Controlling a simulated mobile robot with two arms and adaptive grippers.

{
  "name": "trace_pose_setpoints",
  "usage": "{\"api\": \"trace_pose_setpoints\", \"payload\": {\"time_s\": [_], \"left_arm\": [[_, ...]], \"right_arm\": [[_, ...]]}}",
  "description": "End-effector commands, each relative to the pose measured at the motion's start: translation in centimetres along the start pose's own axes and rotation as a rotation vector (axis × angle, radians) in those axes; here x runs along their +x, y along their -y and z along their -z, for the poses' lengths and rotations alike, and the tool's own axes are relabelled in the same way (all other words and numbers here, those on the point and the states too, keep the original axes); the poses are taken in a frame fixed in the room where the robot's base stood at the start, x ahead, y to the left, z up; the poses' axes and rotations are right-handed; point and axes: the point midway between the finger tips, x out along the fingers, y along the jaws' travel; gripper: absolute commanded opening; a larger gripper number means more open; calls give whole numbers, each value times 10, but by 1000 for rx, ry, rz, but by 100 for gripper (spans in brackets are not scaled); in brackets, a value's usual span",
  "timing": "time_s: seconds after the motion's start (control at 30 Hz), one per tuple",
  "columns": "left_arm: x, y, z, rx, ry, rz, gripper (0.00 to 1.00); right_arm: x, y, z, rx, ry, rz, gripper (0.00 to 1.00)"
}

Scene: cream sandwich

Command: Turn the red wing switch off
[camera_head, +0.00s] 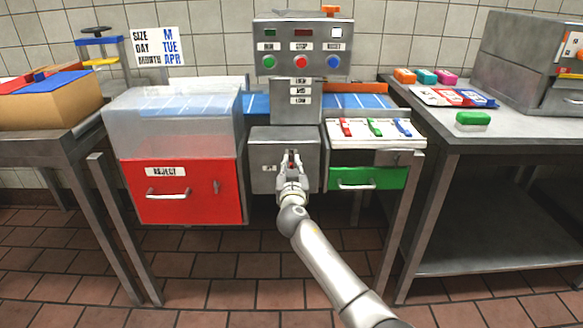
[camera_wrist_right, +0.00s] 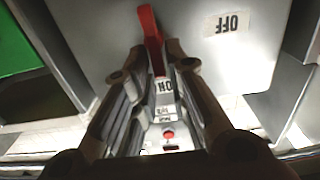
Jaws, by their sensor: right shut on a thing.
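The red wing switch (camera_wrist_right: 153,42) is on the front of a grey box (camera_head: 258,150) below the button panel. In the wrist view its long side runs in line with the ON label (camera_wrist_right: 165,87), and its lower end is close to that label. The OFF label (camera_wrist_right: 227,23) is off to its right in that view, upside down. My right gripper (camera_head: 292,160) is at the box front with its fingers on both sides of the switch, shut on it. In the head view the gripper hides most of the switch. My left gripper is not in view.
A red reject bin (camera_head: 190,205) stands left of the box. A green drawer (camera_head: 368,179) and a white tray (camera_head: 345,133) with small coloured switches are on the right. The button panel (camera_head: 303,48) is above. Side tables stand at left and right.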

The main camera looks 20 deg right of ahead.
Motion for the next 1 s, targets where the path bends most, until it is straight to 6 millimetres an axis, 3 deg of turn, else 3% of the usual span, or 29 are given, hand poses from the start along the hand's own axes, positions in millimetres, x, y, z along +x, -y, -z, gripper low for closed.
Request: {"api": "trace_pose_setpoints", "payload": {"time_s": [0.57,1.0], "left_arm": [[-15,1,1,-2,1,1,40],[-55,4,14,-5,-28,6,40]], "right_arm": [[0,4,-3,-142,3,-1,0],[0,14,-6,-530,4,0,0]]}}
